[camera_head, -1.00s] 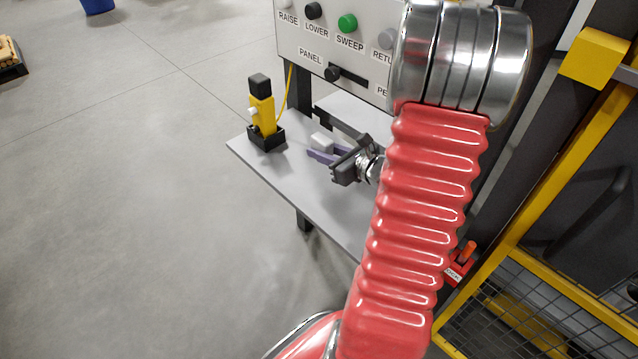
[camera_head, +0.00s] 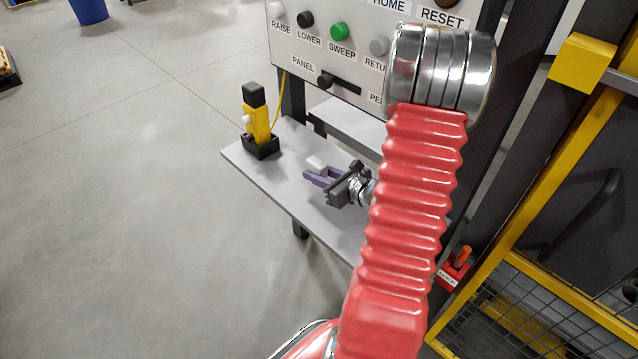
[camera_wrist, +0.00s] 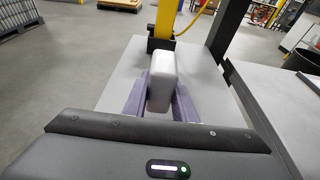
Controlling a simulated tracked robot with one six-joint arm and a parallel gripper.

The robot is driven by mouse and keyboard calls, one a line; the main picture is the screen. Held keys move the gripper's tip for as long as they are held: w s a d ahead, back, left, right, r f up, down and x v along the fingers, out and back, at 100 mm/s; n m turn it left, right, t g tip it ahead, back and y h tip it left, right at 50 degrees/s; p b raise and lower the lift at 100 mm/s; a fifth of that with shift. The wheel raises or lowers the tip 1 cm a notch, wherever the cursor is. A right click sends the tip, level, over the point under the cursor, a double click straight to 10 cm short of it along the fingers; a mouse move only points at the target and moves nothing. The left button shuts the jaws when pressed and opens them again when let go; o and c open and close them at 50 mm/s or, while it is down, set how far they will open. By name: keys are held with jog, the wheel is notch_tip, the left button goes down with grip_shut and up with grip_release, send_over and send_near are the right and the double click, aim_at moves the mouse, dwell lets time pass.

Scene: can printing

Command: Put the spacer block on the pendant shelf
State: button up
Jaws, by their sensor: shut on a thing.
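The spacer block (camera_wrist: 161,82) is a pale grey-white block with rounded edges. In the wrist view it sits between the two purple fingers of my gripper (camera_wrist: 160,100), which is shut on it. In the head view the block (camera_head: 316,163) shows small at the tips of my gripper (camera_head: 316,174). The pendant shelf (camera_head: 290,196) is the grey ledge below the control panel; it also shows in the wrist view (camera_wrist: 118,88). The block is over the shelf; I cannot tell whether it touches the surface.
A yellow pendant (camera_head: 257,122) with a black top stands in a black holder (camera_head: 262,146) at the shelf's far left corner, just beyond the block. The button panel (camera_head: 345,70) rises behind. A red lockout (camera_head: 456,266) and yellow fence (camera_head: 500,240) are at right.

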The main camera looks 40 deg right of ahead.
aim_at(317, 191)
jog(key=shift+f, duration=0.25)
jog(key=shift+f, duration=1.95)
jog(key=shift+f, duration=0.25)
